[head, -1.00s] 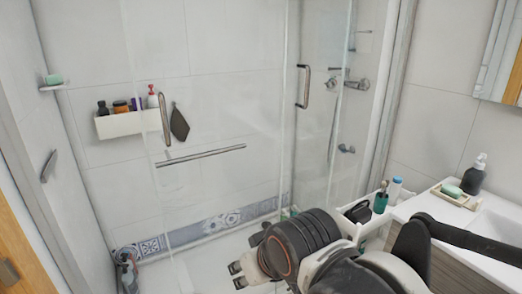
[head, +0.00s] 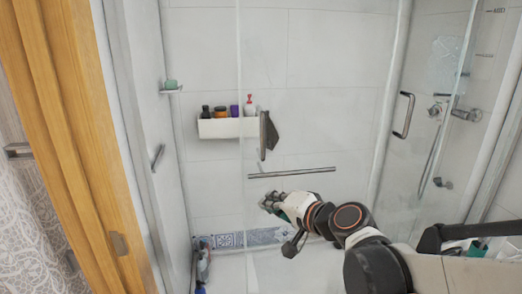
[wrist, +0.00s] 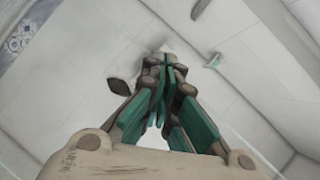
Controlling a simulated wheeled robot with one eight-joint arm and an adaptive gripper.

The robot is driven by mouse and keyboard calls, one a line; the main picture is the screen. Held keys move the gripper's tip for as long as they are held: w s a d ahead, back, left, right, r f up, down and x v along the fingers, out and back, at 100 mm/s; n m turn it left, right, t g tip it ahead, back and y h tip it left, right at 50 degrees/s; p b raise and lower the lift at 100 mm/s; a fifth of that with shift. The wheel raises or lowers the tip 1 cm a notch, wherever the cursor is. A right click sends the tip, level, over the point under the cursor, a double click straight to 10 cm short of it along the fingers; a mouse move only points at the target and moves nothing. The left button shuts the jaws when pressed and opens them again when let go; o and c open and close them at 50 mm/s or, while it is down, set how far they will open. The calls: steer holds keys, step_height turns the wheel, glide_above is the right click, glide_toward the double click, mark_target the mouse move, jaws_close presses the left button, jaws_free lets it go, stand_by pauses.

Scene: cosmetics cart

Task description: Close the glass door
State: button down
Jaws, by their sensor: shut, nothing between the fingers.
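The glass door (head: 315,110) is a clear pane in the middle of the head view. Its left edge runs down near the shelf, and open space lies between that edge and the left wall. A vertical handle (head: 263,135) sits near this edge, with a horizontal metal bar (head: 292,172) below it. My gripper (head: 270,203) is just below the bar's left end in the picture; I cannot tell whether it touches the glass. In the wrist view my gripper (wrist: 166,75) has its teal-lined fingers together, with nothing between them.
A white shelf (head: 220,128) with several bottles hangs on the tiled wall behind. A second handle (head: 403,115) is on glass at the right. A wooden door frame (head: 85,130) stands at the left. A shower mixer (head: 445,112) is on the far right wall.

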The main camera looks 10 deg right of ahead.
steer(key=w+d+r+m+t+h+p, duration=0.25)
steer(key=w+d+m+t, duration=0.35)
steer(key=w+m, duration=0.4)
steer(key=shift+g, duration=0.4)
steer(key=x, duration=0.3)
steer(key=b+x, duration=0.1)
steer(key=x, duration=0.5)
steer(key=shift+w+d+r+b, duration=0.1)
steer(key=shift+d+r+b, duration=0.1)
steer(key=shift+d+b, duration=0.2)
steer(key=shift+a+y, duration=0.1)
steer(key=shift+y, duration=0.15)
